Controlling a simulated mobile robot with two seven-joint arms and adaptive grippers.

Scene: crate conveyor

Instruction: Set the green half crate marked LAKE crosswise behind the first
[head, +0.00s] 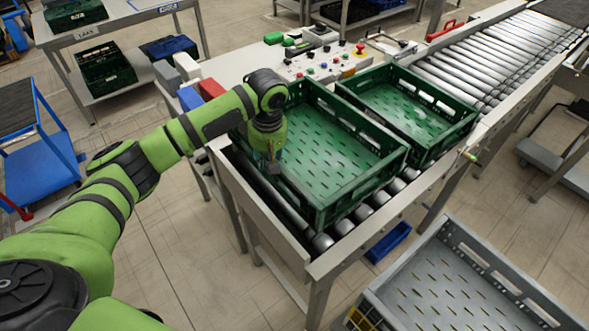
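A large green crate (362,181) sits empty on the near end of the roller conveyor. A smaller green half crate (455,128) lies on the rollers just beyond it, to the upper right, also empty. The two rims are close together; I cannot tell whether they touch. No LAKE mark can be read on either. My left gripper (273,166) points down at the left wall of the large crate. Its fingers are small and partly lost against the wall, so I cannot tell if they grip it. My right gripper is out of view.
Bare rollers (500,55) run on to the upper right. A control panel (320,66) with buttons stands behind the crates. A grey crate (452,238) is at bottom right, and a blue bin (388,243) sits below the conveyor.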

